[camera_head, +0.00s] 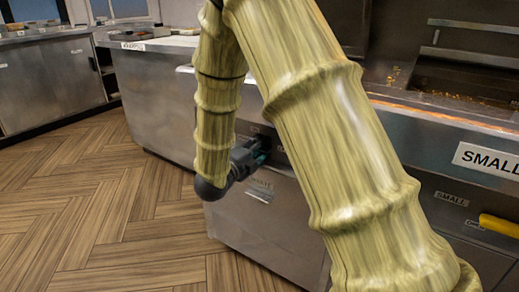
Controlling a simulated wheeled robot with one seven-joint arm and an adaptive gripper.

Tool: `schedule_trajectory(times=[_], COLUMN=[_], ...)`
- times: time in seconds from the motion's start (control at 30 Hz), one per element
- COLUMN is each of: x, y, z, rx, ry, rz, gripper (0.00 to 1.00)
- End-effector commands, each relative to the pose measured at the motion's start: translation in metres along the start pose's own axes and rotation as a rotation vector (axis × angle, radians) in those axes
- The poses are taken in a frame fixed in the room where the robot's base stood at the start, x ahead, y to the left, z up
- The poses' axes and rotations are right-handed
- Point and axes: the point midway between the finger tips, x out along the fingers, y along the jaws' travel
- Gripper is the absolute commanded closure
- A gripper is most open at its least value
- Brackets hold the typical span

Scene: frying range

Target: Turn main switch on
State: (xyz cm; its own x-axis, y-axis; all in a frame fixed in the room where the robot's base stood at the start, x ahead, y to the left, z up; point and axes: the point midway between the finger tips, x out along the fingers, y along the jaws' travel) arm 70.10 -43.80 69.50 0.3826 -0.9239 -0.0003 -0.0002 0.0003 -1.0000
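My gripper (262,153) is at the steel front of the range, just left of the large arm link. It points at a dark fitting (270,138) on the front panel, which may be the main switch. The gripper and arm cover most of this spot, so the switch's position does not show. I cannot tell whether the fingers touch it or whether they are open or shut. A small label (260,191) is on the panel just below the gripper.
The fryer front carries a white "SMALL" label (487,160) and a yellow handle (499,225) at right. The fryer basin (455,95) is behind. Another steel counter (50,80) stands at far left. The wooden floor (100,200) at left is clear.

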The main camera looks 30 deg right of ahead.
Motion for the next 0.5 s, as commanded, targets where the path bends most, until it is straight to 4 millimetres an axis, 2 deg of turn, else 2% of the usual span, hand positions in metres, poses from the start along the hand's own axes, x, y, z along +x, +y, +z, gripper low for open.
schedule_trajectory(times=[0.03, 0.2, 0.5], x=[-0.0001, -0.0003, -0.0006], y=[0.0000, 0.0001, -0.0008], z=[0.0001, 0.0002, 0.0003], rx=[0.000, 0.000, -0.019], ry=[0.000, 0.000, -0.001], rz=[0.000, 0.000, 0.001], gripper=[0.70, 1.00, 1.00])
